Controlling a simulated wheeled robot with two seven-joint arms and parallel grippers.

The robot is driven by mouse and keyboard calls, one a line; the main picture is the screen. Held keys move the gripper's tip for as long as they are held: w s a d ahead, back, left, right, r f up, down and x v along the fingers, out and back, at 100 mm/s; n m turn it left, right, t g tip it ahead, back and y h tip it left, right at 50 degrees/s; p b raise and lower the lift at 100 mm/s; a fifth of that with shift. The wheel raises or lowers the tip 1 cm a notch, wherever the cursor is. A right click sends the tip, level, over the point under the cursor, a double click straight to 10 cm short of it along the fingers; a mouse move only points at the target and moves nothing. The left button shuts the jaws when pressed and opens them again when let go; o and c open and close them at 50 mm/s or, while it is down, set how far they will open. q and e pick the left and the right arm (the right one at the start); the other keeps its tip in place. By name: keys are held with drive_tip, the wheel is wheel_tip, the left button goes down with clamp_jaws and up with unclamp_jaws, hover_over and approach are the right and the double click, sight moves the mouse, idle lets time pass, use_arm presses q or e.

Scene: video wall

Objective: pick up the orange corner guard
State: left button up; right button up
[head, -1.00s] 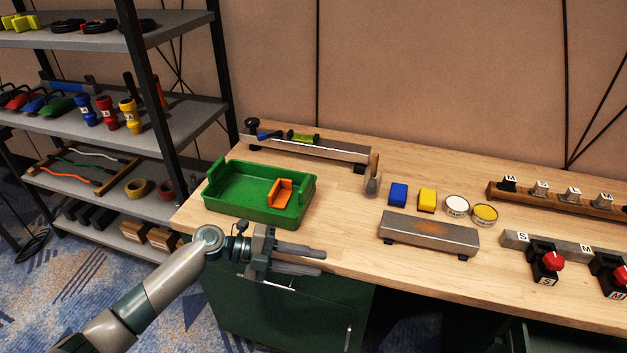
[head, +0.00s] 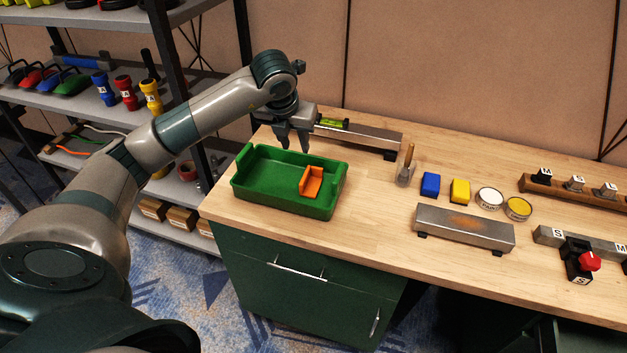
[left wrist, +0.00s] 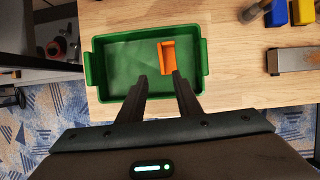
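The orange corner guard (head: 312,182) is an L-shaped piece lying in the right part of a green tray (head: 262,202) on the wooden workbench. It also shows in the left wrist view (left wrist: 168,57), near the tray's top right inside. My left gripper (head: 294,150) points down above the tray's back edge, fingers apart and empty. In the left wrist view the two fingers of the left gripper (left wrist: 162,82) are spread, with the guard beyond their tips. My right gripper is not in view.
A metal rail with a green level (head: 332,123) lies behind the tray. A brush (head: 406,165), blue block (head: 430,184), yellow block (head: 460,191), two round tins and a steel bar (head: 465,229) stand to the right. A shelf rack is at left.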

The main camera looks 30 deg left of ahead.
use_arm(q)
drive_tip(key=p, duration=0.4)
hover_over(302, 180)
wheel_tip(302, 180, down, 11)
drive_tip(key=shift+s+r, duration=0.1)
drive_tip(key=shift+r, duration=0.1)
drive_tip(key=shift+f, duration=0.45)
drive_tip(key=shift+p, duration=0.3)
